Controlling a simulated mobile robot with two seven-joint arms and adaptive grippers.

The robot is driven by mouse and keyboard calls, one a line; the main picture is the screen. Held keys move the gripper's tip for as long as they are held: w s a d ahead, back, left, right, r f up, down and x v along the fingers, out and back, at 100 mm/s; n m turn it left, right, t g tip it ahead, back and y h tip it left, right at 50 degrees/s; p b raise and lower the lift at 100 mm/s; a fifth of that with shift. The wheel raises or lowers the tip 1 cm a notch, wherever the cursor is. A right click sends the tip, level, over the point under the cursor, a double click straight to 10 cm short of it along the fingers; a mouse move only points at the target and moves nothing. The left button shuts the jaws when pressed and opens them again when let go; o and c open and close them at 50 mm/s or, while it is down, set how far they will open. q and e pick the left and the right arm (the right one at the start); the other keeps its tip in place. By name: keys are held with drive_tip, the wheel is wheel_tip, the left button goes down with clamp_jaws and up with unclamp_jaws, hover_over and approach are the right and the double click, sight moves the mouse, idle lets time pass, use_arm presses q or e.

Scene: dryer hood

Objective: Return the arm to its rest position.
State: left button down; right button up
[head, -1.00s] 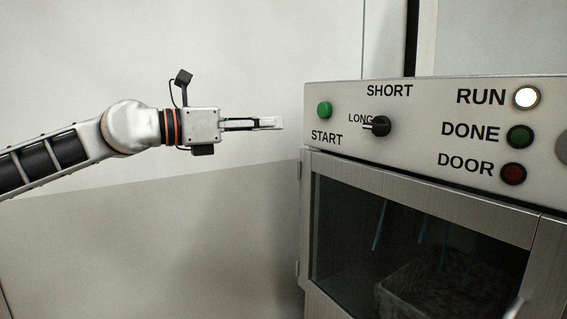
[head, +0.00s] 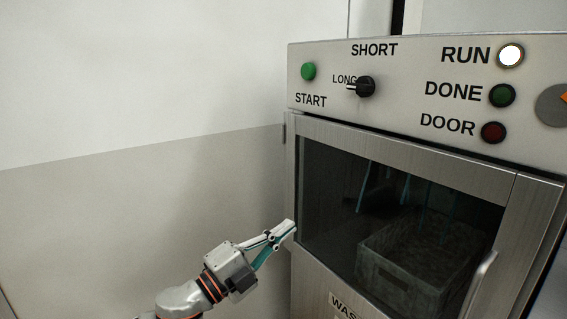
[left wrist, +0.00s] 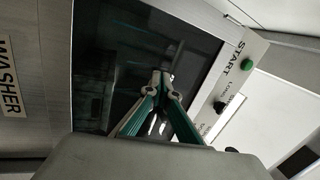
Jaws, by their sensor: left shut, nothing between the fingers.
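My left gripper (head: 285,230) is shut and empty. In the head view it is low in the picture, at the left edge of the washer's glass door (head: 340,215), tilted up and to the right. I cannot tell whether its tips touch the door frame. In the left wrist view the gripper's fingers (left wrist: 160,80) come together in front of the dark glass. My right gripper is not in view.
The machine's panel (head: 420,65) has a green START button (head: 308,71), a black knob (head: 366,87) turned toward LONG, and a lit RUN lamp (head: 510,56). A crate (head: 405,265) shows behind the glass. The space left of the machine, before the wall (head: 120,200), looks free.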

use_arm(q)
drive_tip(key=s+a+f+n+y, duration=0.4)
drive_tip(key=s+a+f+n, duration=0.15)
drive_tip(key=f, duration=0.65)
drive_tip(key=s+a+f+n+y, duration=0.45)
drive_tip(key=f+n, duration=0.25)
drive_tip(key=f, duration=0.5)
drive_tip(key=s+a+f+n+y, duration=0.3)
drive_tip(key=s+a+f+n, duration=0.3)
drive_tip(key=f, duration=0.6)
drive_tip(key=s+a+f+n+g+y, duration=0.2)
drive_tip(key=s+a+f+n, duration=0.2)
drive_tip(key=s+f, duration=0.4)
drive_tip(key=s, duration=0.3)
drive_tip(key=shift+s+f+g, duration=0.2)
drive_tip(key=shift+s+g, duration=0.2)
drive_tip(key=shift+a, duration=0.1)
idle(2.8)
